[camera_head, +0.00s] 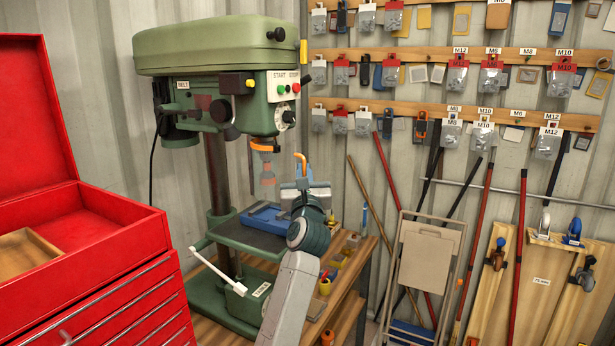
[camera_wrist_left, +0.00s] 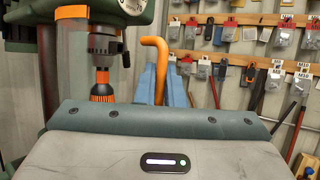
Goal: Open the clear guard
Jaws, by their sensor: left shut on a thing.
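The green drill press (camera_head: 215,50) stands left of centre in the head view. Below its head is an orange collar (camera_head: 264,146), with a faint see-through guard (camera_head: 267,172) around the chuck; its exact outline is hard to tell. My left gripper (camera_head: 302,180) is just right of the chuck, its blue fingers pointing up, shut on an orange bent rod (camera_head: 301,158). In the left wrist view the rod (camera_wrist_left: 156,44) stands between the fingers, right of the chuck (camera_wrist_left: 101,68). I cannot tell whether the rod joins the guard. My right gripper is not in view.
A blue vise (camera_head: 267,216) sits on the press table below the gripper. A red tool chest (camera_head: 95,265) stands at left.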

